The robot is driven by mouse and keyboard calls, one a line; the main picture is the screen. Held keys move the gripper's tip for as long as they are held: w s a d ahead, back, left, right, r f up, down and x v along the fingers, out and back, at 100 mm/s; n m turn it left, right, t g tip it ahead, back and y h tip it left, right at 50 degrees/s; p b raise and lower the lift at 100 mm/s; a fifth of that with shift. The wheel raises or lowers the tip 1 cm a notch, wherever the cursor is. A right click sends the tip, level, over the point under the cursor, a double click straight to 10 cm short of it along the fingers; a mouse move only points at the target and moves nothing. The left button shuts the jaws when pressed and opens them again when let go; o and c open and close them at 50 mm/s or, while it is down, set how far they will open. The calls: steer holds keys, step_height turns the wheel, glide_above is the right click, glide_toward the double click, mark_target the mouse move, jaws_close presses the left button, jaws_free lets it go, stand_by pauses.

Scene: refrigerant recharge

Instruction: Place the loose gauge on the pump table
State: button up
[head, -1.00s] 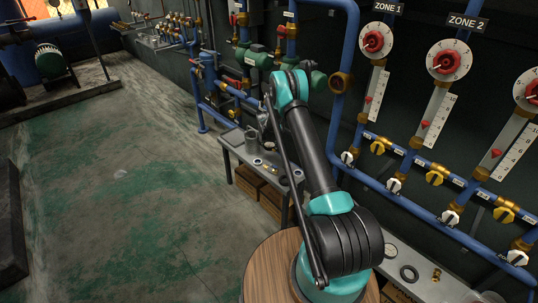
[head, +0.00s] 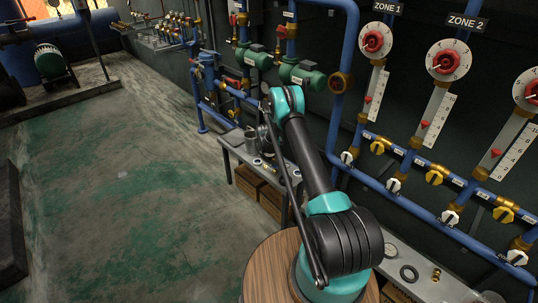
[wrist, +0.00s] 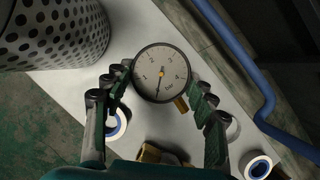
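The loose gauge (wrist: 160,72), round with a pale dial, dark rim and brass stem, shows between the fingertips of my gripper (wrist: 160,78) in the wrist view. The fingers are at opposite sides of its rim and appear closed on it. The gauge is over a light tabletop; I cannot tell whether it touches it. In the head view my arm reaches to the grey pump table (head: 233,155) beside the blue pipes and green pumps (head: 258,57). My arm mostly hides the gripper there, and the gauge cannot be made out.
A perforated metal cylinder (wrist: 50,30) stands at upper left in the wrist view. Tape rolls (wrist: 255,165) and a brass fitting (wrist: 150,153) lie near the gripper. A blue pipe (wrist: 262,105) runs along the right. A nearer bench (head: 425,290) holds a black ring (head: 409,273).

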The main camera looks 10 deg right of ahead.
steer(key=o, duration=0.4)
steer(key=s+d+r+m, duration=0.1)
steer(key=s+r+m, duration=0.45)
steer(key=r, duration=0.75)
steer(key=s+r+m, duration=0.3)
steer(key=s+r, duration=0.6)
steer(key=r, duration=0.4)
steer(key=s+d+r+m, duration=0.2)
steer(key=s+r+m, duration=0.6)
steer(key=s, duration=0.4)
steer(key=s+m, duration=0.5)
steer(key=s, duration=0.5)
steer(key=s+d+r+m+y, duration=0.1)
steer(key=s+m, duration=0.4)
steer(key=s, duration=0.5)
steer(key=s+d+m, duration=0.1)
steer(key=s+m, duration=0.4)
steer(key=s, duration=0.5)
steer(key=shift+s+r+m, duration=0.25)
steer(key=shift+r+m, duration=0.1)
